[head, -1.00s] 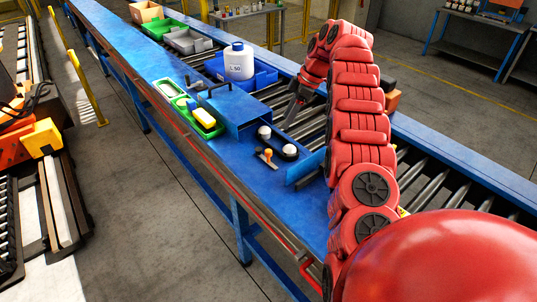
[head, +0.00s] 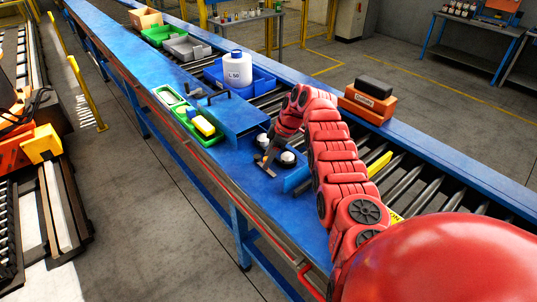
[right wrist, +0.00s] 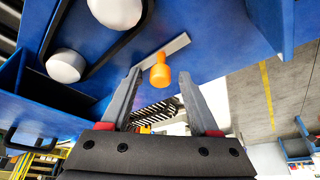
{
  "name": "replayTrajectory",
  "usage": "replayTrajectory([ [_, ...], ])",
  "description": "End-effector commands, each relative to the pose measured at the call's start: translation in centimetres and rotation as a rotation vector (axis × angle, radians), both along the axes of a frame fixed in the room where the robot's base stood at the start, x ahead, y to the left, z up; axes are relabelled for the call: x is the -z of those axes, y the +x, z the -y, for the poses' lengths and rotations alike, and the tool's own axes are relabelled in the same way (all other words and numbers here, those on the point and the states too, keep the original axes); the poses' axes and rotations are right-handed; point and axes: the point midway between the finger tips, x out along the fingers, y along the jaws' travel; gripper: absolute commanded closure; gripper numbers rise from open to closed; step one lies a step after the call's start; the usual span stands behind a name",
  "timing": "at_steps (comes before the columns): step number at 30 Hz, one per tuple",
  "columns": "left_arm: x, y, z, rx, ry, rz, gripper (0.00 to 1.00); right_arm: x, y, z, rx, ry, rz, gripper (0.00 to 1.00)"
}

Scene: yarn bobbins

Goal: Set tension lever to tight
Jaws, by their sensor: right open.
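The tension lever is a flat grey metal bar with an orange knob (right wrist: 161,75), standing out from the blue bench panel in the right wrist view. My right gripper (right wrist: 160,92) is open, with one grey finger on each side of the knob in that view; I cannot tell whether either finger touches it. In the head view my right gripper (head: 266,163) is over the bench beside the two white round caps and hides most of the lever. The white caps (right wrist: 66,66) have a black belt around them. My left gripper is not in view.
A blue housing (head: 232,115) with a black handle stands just behind the lever. A green tray (head: 188,118) with a yellow block, a blue bin (head: 262,78) with a white jug (head: 238,68), and an orange box (head: 368,103) are farther off. Rollers run along the right.

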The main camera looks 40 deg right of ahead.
Motion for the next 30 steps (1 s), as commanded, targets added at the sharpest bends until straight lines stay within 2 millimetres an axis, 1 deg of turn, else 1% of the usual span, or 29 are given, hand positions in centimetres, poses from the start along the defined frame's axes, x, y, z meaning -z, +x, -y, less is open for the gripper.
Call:
replayTrajectory([
  [6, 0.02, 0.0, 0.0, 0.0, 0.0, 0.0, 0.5, 0.08, 0.04, -0.01, -0.001, -0.001, 0.001, 0.39],
  [7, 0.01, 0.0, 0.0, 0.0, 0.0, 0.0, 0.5, 0.08, 0.03, -0.02, -0.001, -0.001, 0.001, 0.4],
  [11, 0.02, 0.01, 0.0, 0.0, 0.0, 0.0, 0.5, 0.07, 0.03, -0.02, -0.001, 0.0, 0.0, 0.64],
  [12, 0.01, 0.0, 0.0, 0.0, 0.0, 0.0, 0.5, 0.07, 0.03, -0.02, -0.001, 0.0, 0.0, 0.71],
  [14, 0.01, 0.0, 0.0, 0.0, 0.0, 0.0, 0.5, 0.07, 0.03, -0.02, -0.001, 0.0, 0.0, 0.82],
  [15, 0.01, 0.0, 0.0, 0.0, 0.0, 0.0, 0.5, 0.08, 0.02, -0.01, -0.001, -0.001, 0.001, 0.89],
  [17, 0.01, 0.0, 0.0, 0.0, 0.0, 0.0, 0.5, 0.06, 0.03, -0.01, -0.001, -0.001, 0.001, 1.0],
  [30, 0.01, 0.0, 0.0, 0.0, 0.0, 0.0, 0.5, 0.04, 0.03, 0.01, -0.001, -0.001, 0.001, 1.0],
])
